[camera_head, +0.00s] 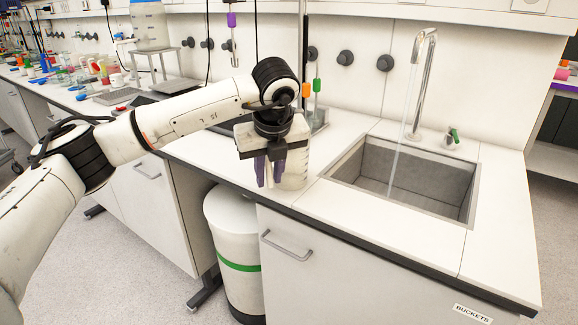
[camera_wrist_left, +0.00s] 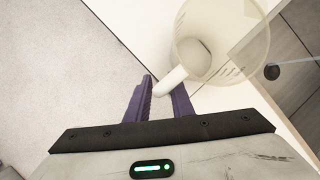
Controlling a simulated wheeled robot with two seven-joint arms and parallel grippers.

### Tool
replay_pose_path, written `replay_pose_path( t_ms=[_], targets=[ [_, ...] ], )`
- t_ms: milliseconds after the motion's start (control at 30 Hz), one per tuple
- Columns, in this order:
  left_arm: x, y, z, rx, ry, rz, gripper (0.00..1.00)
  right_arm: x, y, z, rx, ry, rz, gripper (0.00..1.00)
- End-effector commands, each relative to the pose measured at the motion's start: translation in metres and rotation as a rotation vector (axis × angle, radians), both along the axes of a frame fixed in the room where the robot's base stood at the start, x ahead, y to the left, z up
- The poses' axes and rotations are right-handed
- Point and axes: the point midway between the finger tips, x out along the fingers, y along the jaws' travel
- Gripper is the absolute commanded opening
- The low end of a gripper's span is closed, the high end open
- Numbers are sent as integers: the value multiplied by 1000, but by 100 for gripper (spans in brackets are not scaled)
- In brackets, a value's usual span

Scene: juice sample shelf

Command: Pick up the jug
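A pale translucent jug (camera_head: 296,172) stands on the white counter left of the sink, partly hidden behind my left gripper (camera_head: 268,184) in the head view. In the left wrist view the jug (camera_wrist_left: 248,38) is seen from above, and its inside looks empty. Its pale handle (camera_wrist_left: 172,80) points toward my left gripper (camera_wrist_left: 162,82). The purple fingers are apart, with the handle's end in or over the gap between their tips. I cannot tell whether either finger touches it. My right gripper is in neither view.
A grey sink (camera_head: 440,185) with a tall tap (camera_head: 421,85) lies right of the jug, and a thin stream falls from the tap. A white bin (camera_head: 232,225) stands below the counter edge. Bottles and lab ware (camera_head: 100,70) crowd the far-left bench.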

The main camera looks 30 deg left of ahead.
Motion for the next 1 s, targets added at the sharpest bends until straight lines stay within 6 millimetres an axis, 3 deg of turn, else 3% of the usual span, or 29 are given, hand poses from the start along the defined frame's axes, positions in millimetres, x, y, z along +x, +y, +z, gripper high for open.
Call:
replay_pose_path(
  t_ms=[67, 200, 567, 667, 1000],
  targets=[
    [0, 0, 0, 0, 0, 0, 21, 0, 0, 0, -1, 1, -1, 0],
    [0, 0, 0, 0, 0, 0, 0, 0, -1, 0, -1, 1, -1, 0],
    [0, -1, 4, -1, -1, -1, 0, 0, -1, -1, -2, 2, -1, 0],
    [1, -1, 16, -2, -4, -1, 0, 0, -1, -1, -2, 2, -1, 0],
    [0, -1, 81, -2, -4, -1, 0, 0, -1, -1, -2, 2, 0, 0]
  ],
)
